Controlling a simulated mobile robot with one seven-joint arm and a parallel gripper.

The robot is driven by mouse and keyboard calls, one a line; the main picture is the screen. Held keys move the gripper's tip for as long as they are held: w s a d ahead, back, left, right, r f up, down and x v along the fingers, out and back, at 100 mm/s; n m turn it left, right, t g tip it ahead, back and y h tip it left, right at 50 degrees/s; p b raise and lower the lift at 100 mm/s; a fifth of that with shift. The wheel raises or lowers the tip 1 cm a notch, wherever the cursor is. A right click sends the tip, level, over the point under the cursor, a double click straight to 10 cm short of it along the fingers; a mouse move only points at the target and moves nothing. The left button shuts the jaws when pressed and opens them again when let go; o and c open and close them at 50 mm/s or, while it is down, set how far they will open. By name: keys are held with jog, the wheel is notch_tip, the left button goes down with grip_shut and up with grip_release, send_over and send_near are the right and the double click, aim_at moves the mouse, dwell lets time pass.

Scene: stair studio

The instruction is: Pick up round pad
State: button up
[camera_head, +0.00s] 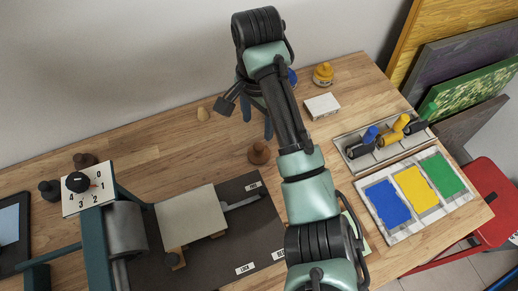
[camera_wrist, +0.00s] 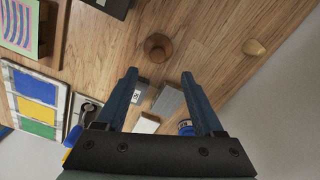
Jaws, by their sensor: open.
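A round brown piece with a knob-like handle (camera_head: 259,153) stands on the wooden table near the dark mat's far edge; it best fits the round pad. In the wrist view the same brown piece (camera_wrist: 158,46) shows from above, ahead of the fingertips and roughly centred between them. My gripper (camera_head: 257,118) is over the table, behind the brown piece in the head view. In the wrist view my gripper (camera_wrist: 160,76) is open, with its two blue fingers apart and nothing held. The arm hides part of the gripper in the head view.
A pale pear-shaped piece (camera_head: 203,113) stands at the back left. A press (camera_head: 127,228) with a pale plate (camera_head: 190,216) fills the left front. A white block (camera_head: 322,105), a yellow jar (camera_head: 323,74) and a colour tray (camera_head: 413,196) lie right. Table around the brown piece is mostly clear.

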send_over(259, 146)
jog(key=f, duration=0.4)
jog(key=shift+w+a+f+b, duration=0.1)
jog(key=shift+w+f+b, duration=0.1)
jog(key=shift+f+b, duration=0.15)
jog(key=f, duration=0.5)
jog(key=shift+s+f+p, duration=0.2)
jog(key=shift+f+p, duration=0.1)
jog(key=shift+f, duration=0.1)
jog(key=shift+c, duration=0.2)
grip_shut()
